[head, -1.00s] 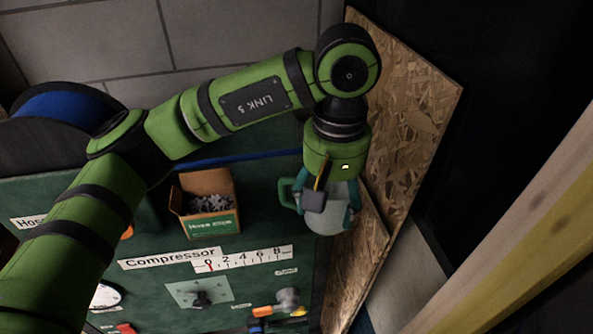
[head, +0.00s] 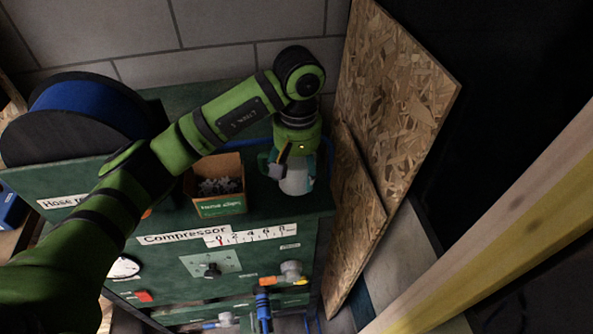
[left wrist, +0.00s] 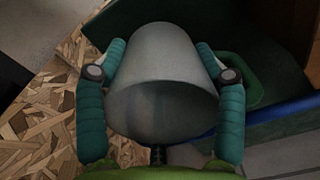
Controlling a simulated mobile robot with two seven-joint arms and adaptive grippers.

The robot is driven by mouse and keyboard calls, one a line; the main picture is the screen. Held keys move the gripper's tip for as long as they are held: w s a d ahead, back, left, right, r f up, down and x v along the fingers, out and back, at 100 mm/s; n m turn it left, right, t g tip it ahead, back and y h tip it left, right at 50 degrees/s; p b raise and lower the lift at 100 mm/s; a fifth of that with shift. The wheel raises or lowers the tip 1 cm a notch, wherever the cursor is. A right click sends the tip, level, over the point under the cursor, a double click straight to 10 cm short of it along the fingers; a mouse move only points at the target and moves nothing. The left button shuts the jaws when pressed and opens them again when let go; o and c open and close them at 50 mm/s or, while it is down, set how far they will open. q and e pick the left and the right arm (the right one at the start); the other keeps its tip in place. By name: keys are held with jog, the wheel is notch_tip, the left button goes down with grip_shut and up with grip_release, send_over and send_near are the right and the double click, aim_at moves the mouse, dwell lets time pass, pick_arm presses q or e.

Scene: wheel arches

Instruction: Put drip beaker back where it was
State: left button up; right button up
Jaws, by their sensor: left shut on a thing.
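The drip beaker (head: 296,182) is a pale grey, translucent cup with a green handle at its left. My left gripper (head: 297,165) is shut on it from above, at the right end of the green compressor cabinet's top (head: 262,208). In the left wrist view the beaker (left wrist: 165,75) sits between the two teal fingers, its wide opening facing the camera. I cannot tell whether its base touches the cabinet top. My right gripper is not in view.
An open box of hose clips (head: 218,204) stands just left of the beaker. A blue hose reel (head: 88,108) is at the left. Chipboard panels (head: 392,75) lean close on the right. A wooden beam (head: 490,225) crosses the lower right.

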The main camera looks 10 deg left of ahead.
pick_arm(q)
notch_tip(320, 180, down, 2)
jog(key=shift+p, duration=0.5)
jog(key=shift+f, duration=0.2)
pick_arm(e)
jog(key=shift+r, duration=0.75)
pick_arm(q)
jog(key=shift+f, duration=0.1)
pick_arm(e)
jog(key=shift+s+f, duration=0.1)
pick_arm(q)
jog(key=shift+f+b, duration=0.15)
jog(key=shift+b, duration=0.2)
jog(key=o, duration=1.3)
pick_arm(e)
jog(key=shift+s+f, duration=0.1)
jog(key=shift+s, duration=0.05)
